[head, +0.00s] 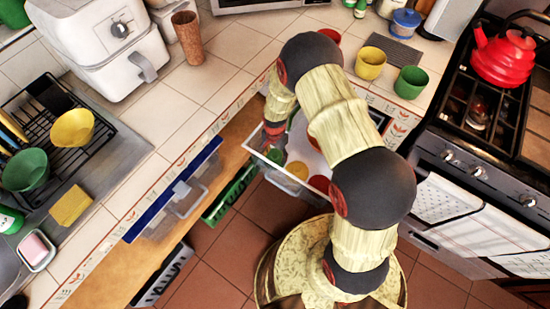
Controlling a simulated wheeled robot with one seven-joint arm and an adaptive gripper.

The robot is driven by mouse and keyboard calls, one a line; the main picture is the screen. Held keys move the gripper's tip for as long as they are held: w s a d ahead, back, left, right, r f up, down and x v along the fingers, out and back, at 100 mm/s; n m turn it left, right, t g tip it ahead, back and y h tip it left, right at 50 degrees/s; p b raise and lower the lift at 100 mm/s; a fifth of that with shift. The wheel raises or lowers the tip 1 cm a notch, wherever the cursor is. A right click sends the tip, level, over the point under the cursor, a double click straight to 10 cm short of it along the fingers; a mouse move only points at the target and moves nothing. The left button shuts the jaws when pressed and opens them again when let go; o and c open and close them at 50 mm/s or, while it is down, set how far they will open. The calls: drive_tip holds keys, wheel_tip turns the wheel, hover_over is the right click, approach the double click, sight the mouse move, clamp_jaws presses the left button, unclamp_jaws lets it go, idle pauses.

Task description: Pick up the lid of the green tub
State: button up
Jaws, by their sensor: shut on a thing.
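My gripper (273,142) points down over an open white drawer (257,146) below the counter edge. It is small and dark in the head view, partly hidden by my own arm, and shut on a green lid (276,156) at its tips. A yellow round piece (297,170) and a red round piece (320,183) lie in the drawer to the right of it. A green tub (410,82) stands upright on the counter beside the stove. My arm hides part of the drawer.
A yellow tub (371,63) and a red tub (330,36) stand near the green one. A clear blue-edged drawer (184,190) juts out on the left. A brown tumbler (188,37) and a white air fryer (105,45) stand behind. A red kettle (502,57) sits on the stove.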

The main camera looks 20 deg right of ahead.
drive_tip(key=shift+s+f, duration=0.1)
drive_tip(key=shift+s, duration=0.15)
